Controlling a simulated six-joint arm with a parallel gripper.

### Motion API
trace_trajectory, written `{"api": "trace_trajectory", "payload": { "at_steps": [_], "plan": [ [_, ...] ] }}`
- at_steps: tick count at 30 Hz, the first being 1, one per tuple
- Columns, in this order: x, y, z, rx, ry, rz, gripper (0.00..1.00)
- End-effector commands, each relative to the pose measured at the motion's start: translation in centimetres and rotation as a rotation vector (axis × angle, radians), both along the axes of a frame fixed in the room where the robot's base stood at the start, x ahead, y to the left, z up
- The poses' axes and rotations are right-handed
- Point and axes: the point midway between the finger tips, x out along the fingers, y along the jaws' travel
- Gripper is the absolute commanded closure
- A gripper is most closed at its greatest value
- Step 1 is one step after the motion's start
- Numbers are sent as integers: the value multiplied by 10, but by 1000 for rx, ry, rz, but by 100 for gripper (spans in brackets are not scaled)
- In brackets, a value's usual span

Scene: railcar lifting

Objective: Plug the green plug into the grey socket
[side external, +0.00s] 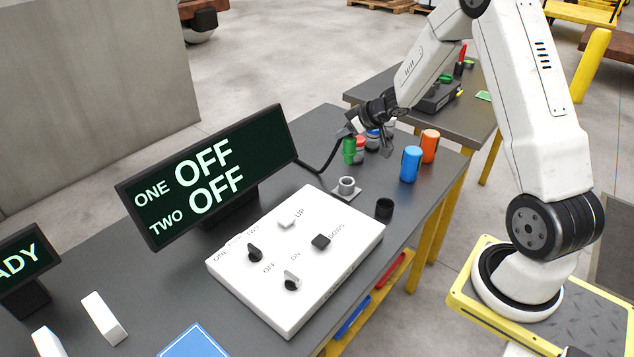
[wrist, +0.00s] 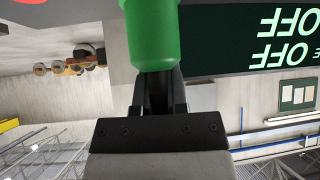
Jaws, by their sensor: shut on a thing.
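The green plug (side external: 349,152) is a short green cylinder, upright in the side view, behind the grey socket. It also fills the top middle of the wrist view (wrist: 152,35), at the tips of my dark fingers. My gripper (side external: 358,131) is shut on the green plug. A black cable runs from the display towards it. The grey socket (side external: 346,185) is a round ring on a small square plate on the dark table, in front of the plug and apart from it. In the wrist view the socket is not visible.
A display (side external: 205,175) reading ONE OFF, TWO OFF stands left of the socket. A white switch panel (side external: 295,255) lies in front. Blue (side external: 410,165) and orange (side external: 430,146) cylinders stand to the right, a black cup (side external: 384,208) nearer. Red and other small pieces stand by the plug.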

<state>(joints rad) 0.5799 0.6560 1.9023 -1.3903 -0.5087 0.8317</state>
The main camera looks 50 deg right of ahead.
Motion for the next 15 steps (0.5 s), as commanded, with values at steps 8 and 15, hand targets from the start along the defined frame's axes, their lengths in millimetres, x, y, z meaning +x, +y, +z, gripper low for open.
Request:
{"api": "trace_trajectory", "payload": {
  "at_steps": [8, 15],
  "plan": [
    [0, 0, -14, 1, 0, 0, 100],
    [0, 0, -31, 0, 0, 0, 100]
  ]
}}
